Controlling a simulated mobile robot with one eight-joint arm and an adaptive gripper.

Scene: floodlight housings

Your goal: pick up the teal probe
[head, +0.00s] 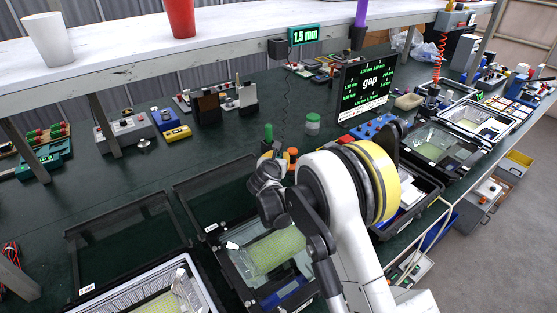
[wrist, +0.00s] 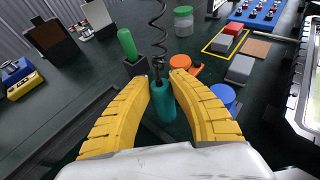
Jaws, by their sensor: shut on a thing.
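The teal probe (wrist: 162,104) is an upright-looking cylinder with a dark coiled cable (wrist: 157,40) running up from its top in the wrist view. My gripper (wrist: 162,80) has its two yellow fingers closed around the probe, one on each side. I cannot tell whether the probe's lower end touches the bench. In the head view my own arm hides the probe.
A green handle (wrist: 128,45) stands in a dark holder just left of the probe. An orange round piece (wrist: 185,65) and a blue one (wrist: 224,95) are close on the right. A green-lidded jar (head: 312,124) stands behind. Open black cases (head: 130,232) lie along the near bench.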

